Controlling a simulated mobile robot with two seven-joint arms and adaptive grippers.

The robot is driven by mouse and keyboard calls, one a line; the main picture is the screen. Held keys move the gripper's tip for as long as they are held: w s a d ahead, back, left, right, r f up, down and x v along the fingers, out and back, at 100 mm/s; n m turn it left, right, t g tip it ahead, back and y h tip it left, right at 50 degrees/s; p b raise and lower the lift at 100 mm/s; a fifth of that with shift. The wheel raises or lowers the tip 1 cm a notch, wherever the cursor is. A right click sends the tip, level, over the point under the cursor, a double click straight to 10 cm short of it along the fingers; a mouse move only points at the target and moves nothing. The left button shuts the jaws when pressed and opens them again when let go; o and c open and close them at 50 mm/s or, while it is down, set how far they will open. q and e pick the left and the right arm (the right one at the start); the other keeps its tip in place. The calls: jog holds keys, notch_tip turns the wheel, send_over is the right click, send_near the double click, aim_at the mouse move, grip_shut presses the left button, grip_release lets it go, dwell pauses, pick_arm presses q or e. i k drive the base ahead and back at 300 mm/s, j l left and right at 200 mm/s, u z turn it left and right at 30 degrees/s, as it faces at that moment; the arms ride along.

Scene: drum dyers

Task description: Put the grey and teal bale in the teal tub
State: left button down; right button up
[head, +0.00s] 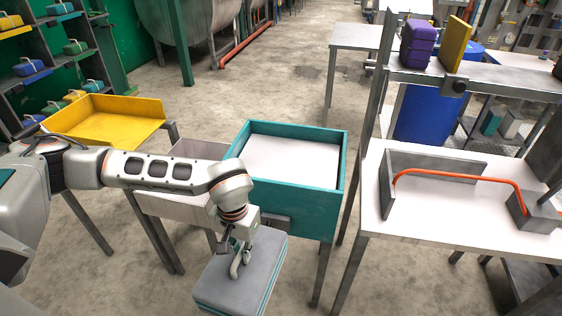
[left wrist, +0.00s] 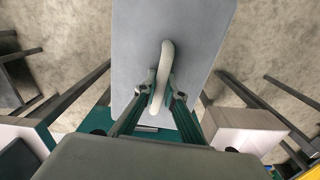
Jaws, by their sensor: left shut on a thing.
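The grey and teal bale (head: 262,262) has a flat grey top, teal on its sides and a pale loop handle. It shows at the bottom centre of the head view, in front of the teal tub. My left gripper (head: 238,262) is above the bale and shut on its handle. In the left wrist view the bale's grey top (left wrist: 200,40) fills the middle, and the fingertips of the left gripper (left wrist: 160,92) close around the handle. The teal tub (head: 322,208) stands just behind the bale, with a pale, empty floor. My right gripper is not in view.
A whitish tub (head: 178,206) stands left of the teal tub, and a yellow tray (head: 105,122) is farther left. At right, a table (head: 430,225) bears a grey holder with an orange tube. A post stands close to the teal tub's right side. Shelves with small bales are far left.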

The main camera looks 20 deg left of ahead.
aim_at(283, 172)
jog(key=j+z, duration=0.15)
jog(key=j, duration=1.45)
jog(key=k, duration=0.05)
